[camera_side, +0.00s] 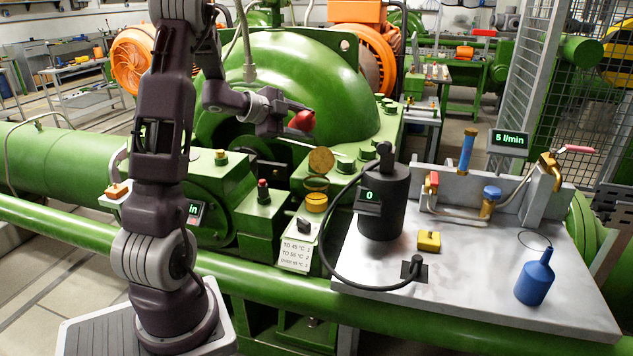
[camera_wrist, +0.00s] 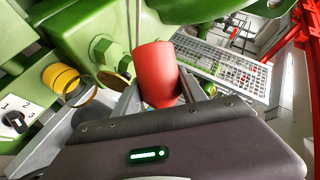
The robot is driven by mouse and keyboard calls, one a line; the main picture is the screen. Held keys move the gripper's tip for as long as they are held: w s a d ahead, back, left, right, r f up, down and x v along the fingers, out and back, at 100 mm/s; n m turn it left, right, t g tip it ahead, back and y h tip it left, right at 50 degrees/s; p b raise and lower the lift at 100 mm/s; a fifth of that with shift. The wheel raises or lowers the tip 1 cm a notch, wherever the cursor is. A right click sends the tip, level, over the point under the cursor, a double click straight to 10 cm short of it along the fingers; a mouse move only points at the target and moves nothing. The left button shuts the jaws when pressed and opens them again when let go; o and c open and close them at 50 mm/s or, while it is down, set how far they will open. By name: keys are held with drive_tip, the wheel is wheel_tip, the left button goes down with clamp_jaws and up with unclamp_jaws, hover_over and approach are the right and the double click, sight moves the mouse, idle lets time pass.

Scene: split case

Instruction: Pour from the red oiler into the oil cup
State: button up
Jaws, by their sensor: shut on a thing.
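The red oiler (camera_side: 301,121) is held in my gripper (camera_side: 284,120), in the air above the green machine housing. In the wrist view the red oiler (camera_wrist: 158,75) is between the two fingers (camera_wrist: 160,100); its spout is hidden there. The oil cup (camera_side: 316,202), yellow with a clear ring above it, stands on the green block, below and slightly right of the oiler in the side view. Its round brass lid (camera_side: 321,160) stands raised above it. The cup (camera_wrist: 62,77) shows at the left of the wrist view, apart from the oiler.
A blue oiler (camera_side: 535,278) stands on the grey table (camera_side: 465,290) at right. A black canister (camera_side: 383,200) with a cable and a yellow block (camera_side: 429,241) are on that table. A switch panel (camera_side: 300,240) is below the cup. Green bolts (camera_side: 345,163) stand right of the lid.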

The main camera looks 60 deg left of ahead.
drive_tip(key=shift+a+f+m+y, duration=0.25)
drive_tip(key=shift+f+m+y, duration=0.05)
drive_tip(key=shift+m+y, duration=0.2)
idle(2.2)
drive_tip(key=shift+a+f+m+t+y, duration=0.15)
drive_tip(key=shift+f+m+t+y, duration=0.2)
drive_tip(key=shift+f+m, duration=0.45)
idle(1.7)
drive_tip(key=shift+d+r+m+y, duration=0.35)
drive_tip(key=shift+m+y, duration=0.05)
drive_tip(key=shift+y, duration=0.05)
idle(1.6)
drive_tip(key=shift+f+m+t, duration=0.25)
drive_tip(key=shift+f+m, duration=0.05)
drive_tip(key=shift+f, duration=0.25)
